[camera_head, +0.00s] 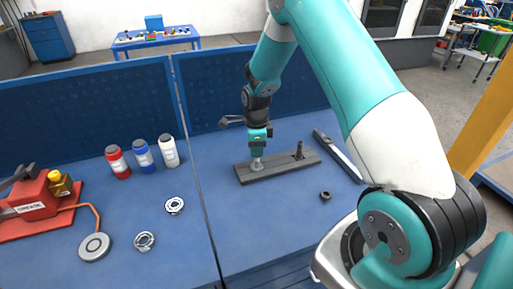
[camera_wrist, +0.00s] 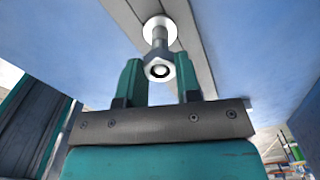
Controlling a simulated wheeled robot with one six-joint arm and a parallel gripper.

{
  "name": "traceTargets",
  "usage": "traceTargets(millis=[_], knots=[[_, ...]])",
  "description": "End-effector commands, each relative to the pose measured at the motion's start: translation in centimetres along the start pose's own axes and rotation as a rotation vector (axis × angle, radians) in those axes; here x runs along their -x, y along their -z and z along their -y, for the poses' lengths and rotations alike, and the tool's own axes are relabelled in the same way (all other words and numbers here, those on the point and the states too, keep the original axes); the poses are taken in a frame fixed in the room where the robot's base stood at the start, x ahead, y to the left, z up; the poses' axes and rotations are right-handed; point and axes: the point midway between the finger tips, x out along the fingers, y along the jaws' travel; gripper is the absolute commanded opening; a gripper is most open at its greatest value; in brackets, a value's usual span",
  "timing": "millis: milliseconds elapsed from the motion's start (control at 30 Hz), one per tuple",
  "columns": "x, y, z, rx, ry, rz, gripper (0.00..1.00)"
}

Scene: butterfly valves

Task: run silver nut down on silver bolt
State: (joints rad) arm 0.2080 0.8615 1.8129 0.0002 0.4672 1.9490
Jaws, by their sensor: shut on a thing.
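The silver bolt (camera_wrist: 159,36) stands up from a round bright base on the grey plate (camera_wrist: 188,22). The silver nut (camera_wrist: 158,66) is at the near end of the bolt, between the two teal fingers of my gripper (camera_wrist: 160,80). My gripper is shut on the nut. In the head view my gripper (camera_head: 259,148) points down over the left end of the plate (camera_head: 278,168), and the silver bolt (camera_head: 257,164) shows just under it. The fingers hide most of the nut there.
A dark bolt (camera_head: 299,150) stands at the plate's right end. A dark nut (camera_head: 325,196) lies on the blue bench in front. A long grey bar (camera_head: 338,155) lies right of the plate. Bottles (camera_head: 143,156), metal rings (camera_head: 174,205) and a red device (camera_head: 38,205) are on the left.

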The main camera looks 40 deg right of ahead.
Motion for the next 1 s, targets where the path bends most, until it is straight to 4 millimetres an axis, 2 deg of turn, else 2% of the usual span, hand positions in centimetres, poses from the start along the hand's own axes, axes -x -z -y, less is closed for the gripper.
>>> traceTargets(millis=[200,300,433,633,667,700,1000], knots=[[0.02,0.02,0.06,-0.369,0.001,0.0,0.05],[0.02,0.01,0.07,-0.497,0.001,0.0,0.05],[0.02,0.01,0.07,-0.567,0.001,0.0,0.05],[0.03,0.0,0.07,-0.569,0.001,0.0,0.05],[0.03,0.0,0.07,-0.569,0.001,0.0,0.38],[0.03,0.0,0.07,-0.569,0.001,0.0,0.44],[0.02,-0.01,0.06,-0.567,0.0,0.0,0.44]])
